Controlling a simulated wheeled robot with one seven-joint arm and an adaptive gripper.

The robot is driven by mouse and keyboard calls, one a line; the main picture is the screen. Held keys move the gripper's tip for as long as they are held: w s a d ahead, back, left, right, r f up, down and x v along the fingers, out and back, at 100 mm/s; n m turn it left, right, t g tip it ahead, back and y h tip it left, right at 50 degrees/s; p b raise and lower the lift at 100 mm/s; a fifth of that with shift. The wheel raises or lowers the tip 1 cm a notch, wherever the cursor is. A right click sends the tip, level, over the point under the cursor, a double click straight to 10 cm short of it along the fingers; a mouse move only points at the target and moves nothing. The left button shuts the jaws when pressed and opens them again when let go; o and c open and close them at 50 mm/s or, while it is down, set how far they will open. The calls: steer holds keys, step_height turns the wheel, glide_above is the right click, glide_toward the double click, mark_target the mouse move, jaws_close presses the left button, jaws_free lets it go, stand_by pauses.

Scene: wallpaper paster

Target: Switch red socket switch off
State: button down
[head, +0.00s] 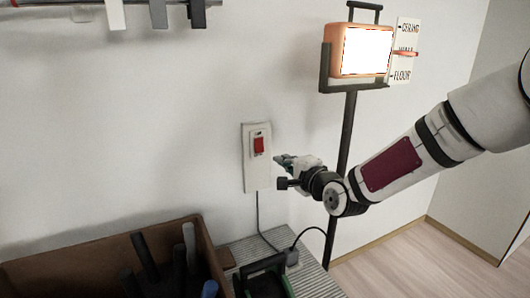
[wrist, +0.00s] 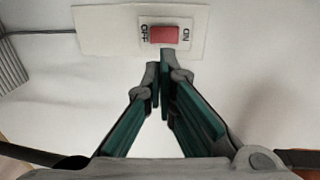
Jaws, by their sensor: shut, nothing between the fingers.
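The red switch (head: 258,145) sits in a white socket plate (head: 257,178) on the wall, left of my gripper in the head view. In the wrist view the red switch (wrist: 164,34) lies between the printed words OFF on the left and ON on the right. My gripper (head: 282,160) is shut and empty, close to the right edge of the plate. In the wrist view its fingertips (wrist: 160,66) point at the plate just below the switch. I cannot tell whether they touch it. Which side of the switch is pressed in is not clear.
A cord (head: 259,222) hangs from the plate to a ridged surface (head: 243,246). A brown box (head: 60,270) with dark tools stands at lower left. A lit work lamp (head: 361,50) on a black pole (head: 345,130) stands behind my arm. Tools hang at top left.

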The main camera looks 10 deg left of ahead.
mark_target(260, 149)
steer(key=b+x, duration=0.3)
steer(key=x, duration=1)
steer(key=shift+f+b, duration=0.2)
steer(key=shift+b, duration=0.2)
